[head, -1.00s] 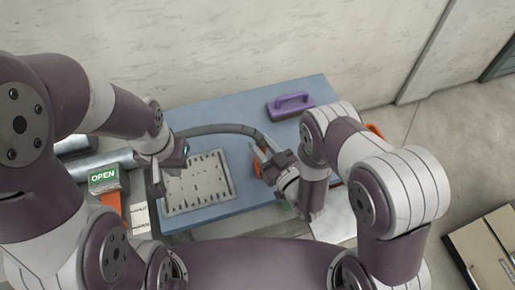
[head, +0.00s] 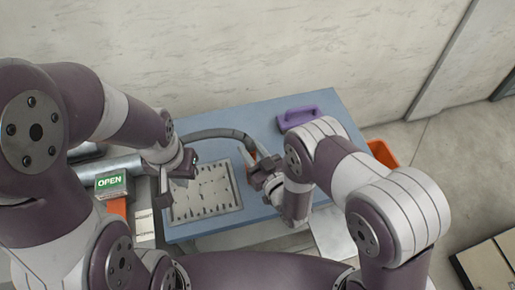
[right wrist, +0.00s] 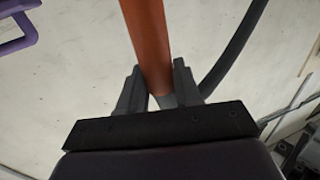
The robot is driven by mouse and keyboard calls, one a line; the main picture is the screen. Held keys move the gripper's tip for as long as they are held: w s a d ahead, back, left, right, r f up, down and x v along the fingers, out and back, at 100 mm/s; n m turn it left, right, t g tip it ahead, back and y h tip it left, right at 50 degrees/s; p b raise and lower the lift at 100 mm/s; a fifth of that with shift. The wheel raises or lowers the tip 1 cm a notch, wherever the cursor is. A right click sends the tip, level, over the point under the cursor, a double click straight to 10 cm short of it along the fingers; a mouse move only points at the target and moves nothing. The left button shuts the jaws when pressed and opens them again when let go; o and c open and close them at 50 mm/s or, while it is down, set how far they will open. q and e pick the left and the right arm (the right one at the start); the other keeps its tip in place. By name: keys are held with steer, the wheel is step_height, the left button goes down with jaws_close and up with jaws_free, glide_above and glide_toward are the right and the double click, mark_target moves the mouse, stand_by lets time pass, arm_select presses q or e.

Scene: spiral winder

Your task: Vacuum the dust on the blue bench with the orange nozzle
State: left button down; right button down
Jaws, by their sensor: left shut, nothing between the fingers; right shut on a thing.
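The blue bench (head: 263,120) stands against the wall in the head view. A pale plate with dark specks (head: 207,193) lies on its front left part; I cannot tell for certain which specks are dust. My right gripper (head: 257,166) is shut on the orange nozzle (right wrist: 146,40), which stands up between its fingers in the right wrist view. In the head view the nozzle is mostly hidden by the gripper, just right of the plate. A grey hose (head: 215,134) arches from it to the left. My left gripper (head: 172,178) is shut and empty at the plate's left edge.
A purple handled block (head: 298,117) sits at the bench's back right. An orange bin (head: 382,153) stands right of the bench, partly behind my right arm. A green OPEN sign (head: 110,182) and a metal cylinder (head: 105,168) are at left. Brown boxes (head: 490,262) lie lower right.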

steer(key=shift+r+p, duration=1.5)
steer(key=shift+r, duration=0.75)
